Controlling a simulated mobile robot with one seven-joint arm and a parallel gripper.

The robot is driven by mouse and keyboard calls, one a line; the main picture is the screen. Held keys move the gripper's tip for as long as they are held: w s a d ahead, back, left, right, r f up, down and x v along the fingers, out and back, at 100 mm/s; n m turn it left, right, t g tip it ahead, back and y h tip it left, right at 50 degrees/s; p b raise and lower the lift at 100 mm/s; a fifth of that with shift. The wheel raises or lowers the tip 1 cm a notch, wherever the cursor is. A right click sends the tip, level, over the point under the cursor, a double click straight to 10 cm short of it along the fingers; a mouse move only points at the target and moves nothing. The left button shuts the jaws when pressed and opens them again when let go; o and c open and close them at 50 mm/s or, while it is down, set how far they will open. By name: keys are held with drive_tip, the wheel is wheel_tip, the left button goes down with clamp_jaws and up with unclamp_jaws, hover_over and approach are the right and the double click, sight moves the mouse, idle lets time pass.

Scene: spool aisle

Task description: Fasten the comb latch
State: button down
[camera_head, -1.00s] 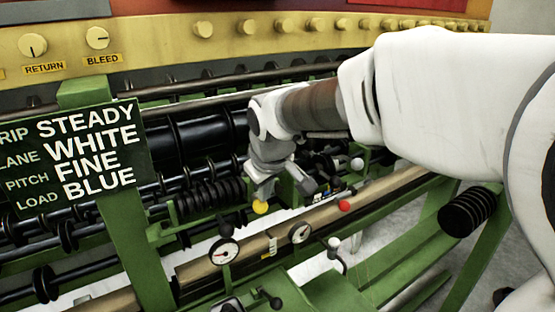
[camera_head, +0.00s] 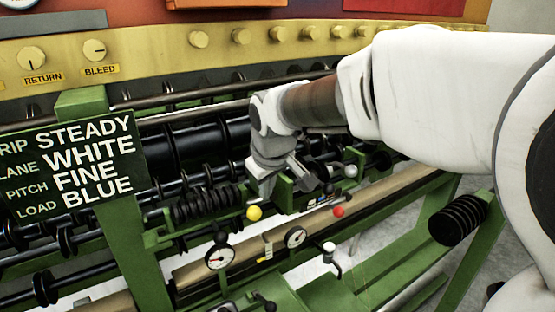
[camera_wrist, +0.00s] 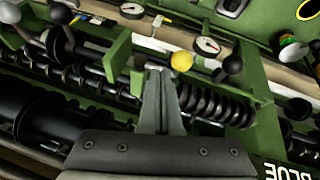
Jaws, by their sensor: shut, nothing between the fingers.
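My gripper (camera_head: 266,197) is shut and empty, pointing down at the green machine. In the wrist view its closed fingertips (camera_wrist: 158,72) are beside a yellow ball knob (camera_wrist: 181,61), close to it; I cannot tell whether they touch. The yellow knob (camera_head: 254,213) shows just below and left of the fingertips in the head view. A black coil (camera_wrist: 215,103) lies right of the fingers in the wrist view. A green upright plate (camera_wrist: 118,61) stands left of them. No part is marked as the comb latch, so I cannot tell which knob belongs to it.
A red knob (camera_head: 338,211), a white knob (camera_head: 351,171) and two dial gauges (camera_head: 220,255) (camera_head: 295,237) are close by. A sign (camera_head: 75,165) reading STEADY, WHITE, FINE, BLUE stands at left. Dark rollers lie behind. A yellow panel (camera_head: 145,45) with several knobs runs along the back.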

drive_tip(key=s+a+v, duration=0.1)
drive_tip(key=v, duration=0.9)
drive_tip(key=shift+s+a, duration=0.2)
drive_tip(key=shift+a, duration=0.35)
drive_tip(key=shift+f, duration=0.1)
drive_tip(key=s+d+f+m, duration=0.4)
drive_tip(key=s+d, duration=0.4)
drive_tip(key=d, duration=0.1)
drive_tip(key=s+d+f+m+h, duration=0.1)
drive_tip(key=s+d+f+m, duration=0.3)
drive_tip(key=s+d, duration=0.4)
drive_tip(key=d, duration=0.2)
drive_tip(key=shift+s+d+m, duration=0.15)
drive_tip(key=shift+d+m, duration=0.15)
